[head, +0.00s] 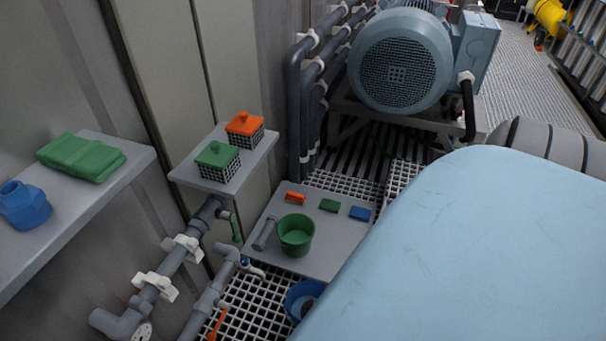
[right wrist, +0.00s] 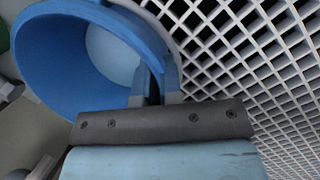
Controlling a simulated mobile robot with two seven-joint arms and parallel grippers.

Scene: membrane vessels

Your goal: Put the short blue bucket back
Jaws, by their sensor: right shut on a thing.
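The short blue bucket (head: 302,299) shows in the head view just past the front edge of the low grey board, above the white grating. My light blue arm covers its right part. In the right wrist view the blue bucket (right wrist: 60,62) fills the upper left, its open mouth facing the camera. My right gripper (right wrist: 157,88) is shut on the bucket's wall at the rim, with one finger showing inside. In the head view this gripper is hidden behind my arm. My left gripper is not in view.
The low grey board (head: 338,238) carries a green bucket (head: 296,236), a grey cylinder (head: 264,234) and small orange, green and blue blocks. Its right part is bare. Grey pipes (head: 215,290) stand to the left, with an orange tool (head: 217,323) on the grating. Shelves with baskets are above.

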